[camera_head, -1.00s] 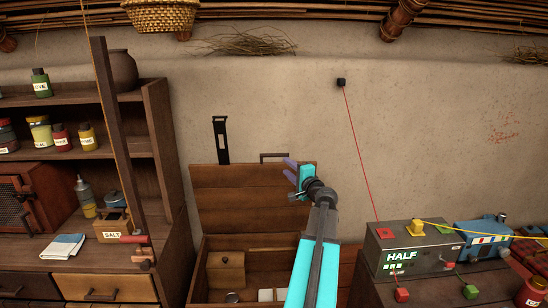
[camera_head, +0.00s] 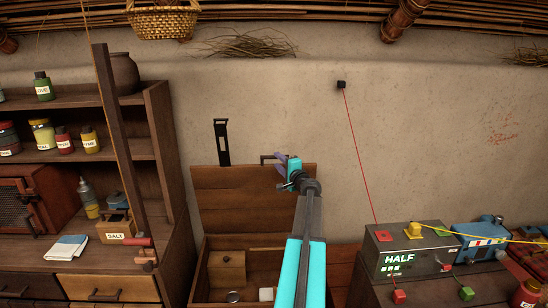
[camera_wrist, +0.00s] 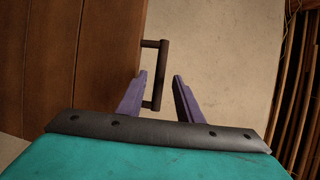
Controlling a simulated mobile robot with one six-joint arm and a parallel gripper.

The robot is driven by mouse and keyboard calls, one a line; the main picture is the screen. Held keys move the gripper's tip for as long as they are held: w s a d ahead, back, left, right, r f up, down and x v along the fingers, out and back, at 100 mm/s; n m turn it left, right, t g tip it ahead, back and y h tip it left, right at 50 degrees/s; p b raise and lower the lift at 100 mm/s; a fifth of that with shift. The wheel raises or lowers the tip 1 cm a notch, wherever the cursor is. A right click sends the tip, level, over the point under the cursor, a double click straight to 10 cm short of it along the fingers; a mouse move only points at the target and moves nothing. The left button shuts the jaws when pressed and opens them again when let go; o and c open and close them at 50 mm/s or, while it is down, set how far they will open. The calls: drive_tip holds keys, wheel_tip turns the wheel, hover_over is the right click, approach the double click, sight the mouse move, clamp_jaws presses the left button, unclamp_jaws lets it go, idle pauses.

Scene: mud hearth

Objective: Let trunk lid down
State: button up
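The wooden trunk (camera_head: 245,265) stands open against the wall. Its lid (camera_head: 235,200) is raised upright, and the lid also shows at the left of the wrist view (camera_wrist: 60,60). A dark bar handle (camera_wrist: 163,75) sits on the lid's top edge. My gripper (camera_head: 278,163) is at that edge, in front of the handle's right part in the head view. In the wrist view, my gripper's purple fingers (camera_wrist: 158,95) are open, with the handle's near end showing in the gap between them. I cannot tell whether they touch it.
Inside the trunk are a small wooden box (camera_head: 227,270) and other small items. A dark slotted strip (camera_head: 222,142) stands on the wall behind the lid. A shelf unit (camera_head: 150,130) is at left, and a grey box marked HALF (camera_head: 400,255) with cords at right.

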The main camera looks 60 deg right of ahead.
sight(274, 158)
drive_tip(key=shift+p+x, duration=0.8)
drive_tip(key=shift+x, duration=1.7)
clamp_jaws()
drive_tip(key=shift+a, duration=0.45)
drive_tip(key=shift+d, duration=0.3)
